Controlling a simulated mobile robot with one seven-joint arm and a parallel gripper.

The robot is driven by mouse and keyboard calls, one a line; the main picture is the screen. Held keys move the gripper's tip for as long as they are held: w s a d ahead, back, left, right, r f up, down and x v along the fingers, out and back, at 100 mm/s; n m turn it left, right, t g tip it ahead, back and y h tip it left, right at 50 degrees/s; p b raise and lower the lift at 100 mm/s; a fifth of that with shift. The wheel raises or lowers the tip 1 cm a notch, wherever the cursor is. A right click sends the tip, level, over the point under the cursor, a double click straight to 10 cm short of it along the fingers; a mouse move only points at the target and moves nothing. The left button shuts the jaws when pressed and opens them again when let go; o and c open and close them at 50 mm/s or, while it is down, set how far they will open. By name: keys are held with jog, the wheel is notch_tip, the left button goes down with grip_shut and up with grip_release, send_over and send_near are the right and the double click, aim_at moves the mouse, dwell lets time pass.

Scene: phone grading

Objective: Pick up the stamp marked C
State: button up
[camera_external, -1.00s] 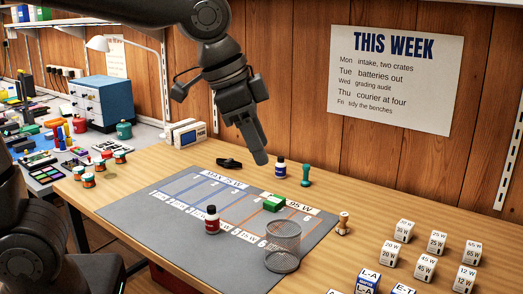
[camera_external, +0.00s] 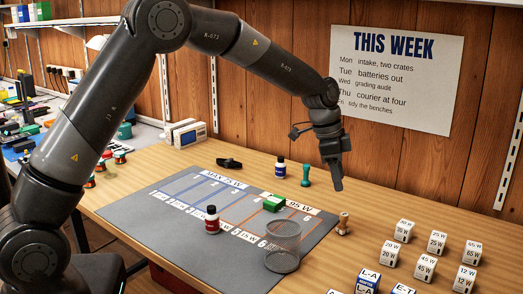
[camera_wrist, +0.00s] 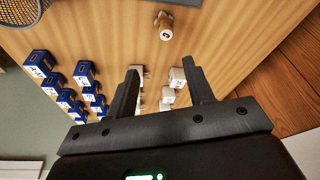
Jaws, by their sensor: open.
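A small wooden stamp (camera_external: 343,224) stands on the bare table right of the grey mat. In the wrist view the same wooden stamp (camera_wrist: 163,22) is at the top centre; a dark mark on its pale end is too small to read surely. A teal stamp-like piece (camera_external: 305,176) stands farther back, behind the mat. My gripper (camera_external: 337,187) points down above and slightly behind the wooden stamp, apart from it. In the wrist view my gripper (camera_wrist: 162,72) has its two fingers spread with nothing held between them.
White wattage cubes (camera_external: 425,265) and blue labelled boxes (camera_external: 367,281) stand at the right front. A dark blue bottle (camera_external: 280,168) stands near the teal piece.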

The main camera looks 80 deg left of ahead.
aim_at(344, 214)
jog(key=f, duration=0.2)
jog(key=w+a+f, duration=0.1)
jog(key=f, duration=0.2)
jog(key=w+f, duration=0.1)
jog(key=f, duration=0.1)
jog(key=shift+a+f, duration=0.15)
jog(key=shift+f, duration=0.25)
jog(key=x, duration=0.5)
jog(key=shift+d+f, duration=0.1)
jog(key=shift+d, duration=0.25)
jog(key=shift+c, duration=0.2)
jog(key=shift+s, duration=0.1)
grip_shut()
